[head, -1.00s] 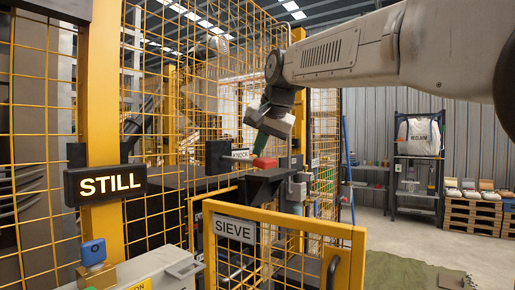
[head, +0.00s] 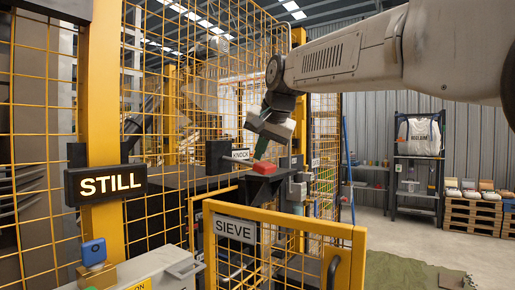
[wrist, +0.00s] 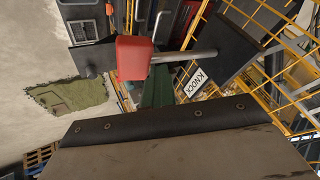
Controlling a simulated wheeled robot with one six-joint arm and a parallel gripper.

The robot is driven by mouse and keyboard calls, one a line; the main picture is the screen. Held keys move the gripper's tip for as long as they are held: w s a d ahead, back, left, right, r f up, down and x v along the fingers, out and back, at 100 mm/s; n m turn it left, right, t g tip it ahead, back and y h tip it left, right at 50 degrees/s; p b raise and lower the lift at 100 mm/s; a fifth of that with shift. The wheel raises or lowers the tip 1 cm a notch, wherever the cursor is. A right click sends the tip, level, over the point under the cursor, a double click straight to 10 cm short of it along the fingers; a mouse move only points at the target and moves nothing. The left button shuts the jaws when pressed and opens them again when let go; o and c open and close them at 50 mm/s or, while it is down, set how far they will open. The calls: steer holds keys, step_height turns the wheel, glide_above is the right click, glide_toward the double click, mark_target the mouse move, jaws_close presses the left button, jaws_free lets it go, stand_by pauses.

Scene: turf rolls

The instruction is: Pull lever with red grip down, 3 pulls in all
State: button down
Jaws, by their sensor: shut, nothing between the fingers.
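The lever's red grip (head: 265,169) sits beside the black lever box (head: 216,156) with the KNOCK sign (head: 240,155), just above a black ledge. My gripper (head: 260,156) is shut and empty, its green fingers pointing down at the top of the red grip. They appear to touch it, but the exact contact is hard to tell. In the wrist view the red grip (wrist: 133,58) is on a metal rod (wrist: 180,57) that runs to the black box (wrist: 235,50). The green fingers (wrist: 158,86) show below the grip, partly hidden by my gripper's body.
Yellow mesh fencing stands behind and left. A low yellow gate with a SIEVE sign (head: 235,228) is in front of the ledge. A lit STILL sign (head: 106,184) hangs on the left post. Open floor with green turf (head: 410,275) lies to the right.

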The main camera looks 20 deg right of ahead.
steer(key=shift+s+d+f, duration=0.1)
steer(key=shift+s+f, duration=0.05)
steer(key=shift+f, duration=0.8)
steer(key=shift+s+d+r, duration=0.1)
steer(key=shift+s+d, duration=0.05)
steer(key=shift+d, duration=0.05)
steer(key=shift+a, duration=0.25)
stand_by(0.5)
steer(key=shift+w+a+r, duration=0.1)
steer(key=shift+w+r, duration=0.1)
steer(key=shift+r, duration=0.95)
steer(key=shift+w+a+r, duration=0.1)
steer(key=shift+w+r, duration=0.1)
steer(key=shift+r, duration=0.9)
steer(key=shift+w+a+r, duration=0.1)
steer(key=shift+w+r, duration=0.1)
steer(key=shift+r, duration=0.95)
steer(key=shift+w+a+r, duration=0.1)
steer(key=shift+w+r, duration=0.05)
steer(key=shift+r, duration=1.1)
steer(key=shift+w+a+r, duration=0.1)
steer(key=shift+w+r, duration=0.05)
steer(key=shift+r, duration=1.05)
